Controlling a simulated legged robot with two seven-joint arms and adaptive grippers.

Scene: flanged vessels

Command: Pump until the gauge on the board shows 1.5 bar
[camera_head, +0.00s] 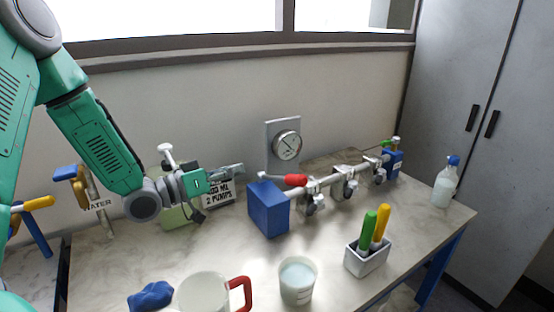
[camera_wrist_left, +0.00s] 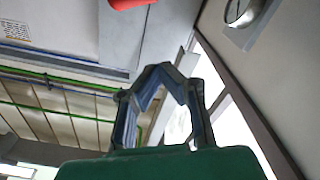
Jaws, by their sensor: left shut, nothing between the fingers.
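The round gauge (camera_head: 287,145) sits on a grey board (camera_head: 270,130) against the wall. Its face is too small to read; it also shows in the left wrist view (camera_wrist_left: 243,8), cut by the top edge. A red handle (camera_head: 295,180) lies over a blue box (camera_head: 268,210) at the near end of a metal pipe with valves (camera_head: 343,185). My left gripper (camera_head: 240,168) is shut and empty, left of the red handle and apart from it. Its closed fingers show in the left wrist view (camera_wrist_left: 164,68). My right gripper is not in view.
Behind my left gripper stand a white-topped green container (camera_head: 176,216) and a sign (camera_head: 219,193) reading 2 PUMPS. In front are a red-handled mug (camera_head: 203,292), a cup (camera_head: 297,283), a marker holder (camera_head: 366,260) and a blue cloth (camera_head: 151,296). A bottle (camera_head: 444,188) stands far right.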

